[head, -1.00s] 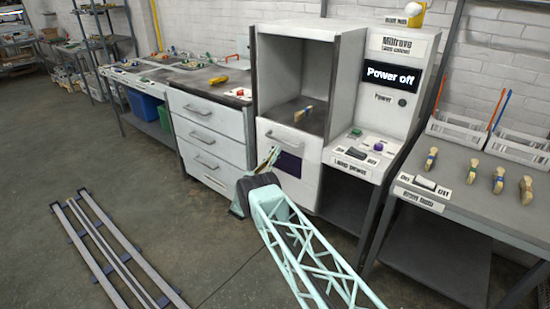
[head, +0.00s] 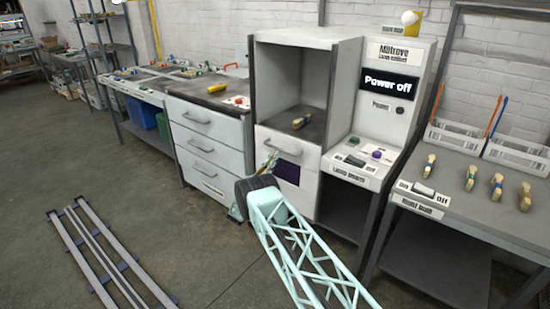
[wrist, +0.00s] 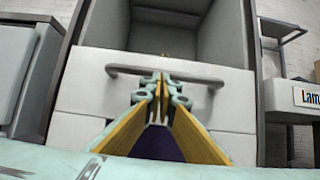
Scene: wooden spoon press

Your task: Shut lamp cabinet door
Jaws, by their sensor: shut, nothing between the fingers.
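The lamp cabinet (head: 344,90) is white, and its upper compartment stands open with a wooden-handled brush (head: 301,122) on its floor. The door (head: 311,181) is a white panel with a dark window, sitting low, below the opening. In the wrist view a grey bar handle (wrist: 212,79) runs across the door near its top edge. My gripper (head: 272,160) is in front of the door; its yellow fingers (wrist: 160,80) are shut and empty, with tips close to the handle's middle. I cannot tell whether they touch it. The fingers hide part of the handle and window.
A control panel (head: 390,83) reading "Power off" stands right of the cabinet. A drawer unit (head: 208,140) adjoins its left side. A bench (head: 450,210) with several brushes is at the right. Floor rails (head: 100,255) lie at the left; the floor between is clear.

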